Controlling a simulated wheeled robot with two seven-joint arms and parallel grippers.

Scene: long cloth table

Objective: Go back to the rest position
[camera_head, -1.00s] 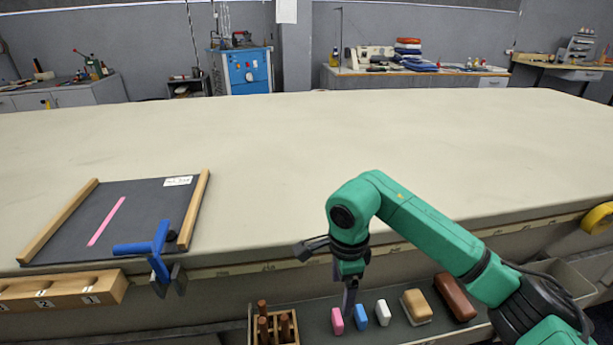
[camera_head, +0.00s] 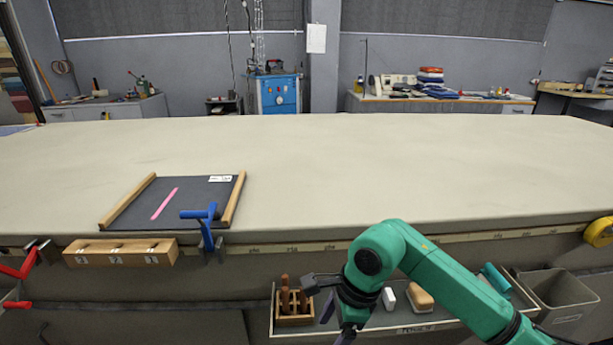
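My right arm, green with a black wrist, comes in from the lower right. Its gripper (camera_head: 346,335) points down in front of the tray at the table's front, at the bottom edge of the view. Its fingertips are too small and cut off to tell whether they are open or shut. My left arm and gripper are not in view.
The long cloth table (camera_head: 400,170) is mostly clear. A dark board (camera_head: 190,190) with a pink strip (camera_head: 165,204) lies at left, held by a blue clamp (camera_head: 205,226). A wooden numbered block (camera_head: 120,252), a front tray (camera_head: 420,328) and a grey bin (camera_head: 560,300) line the front.

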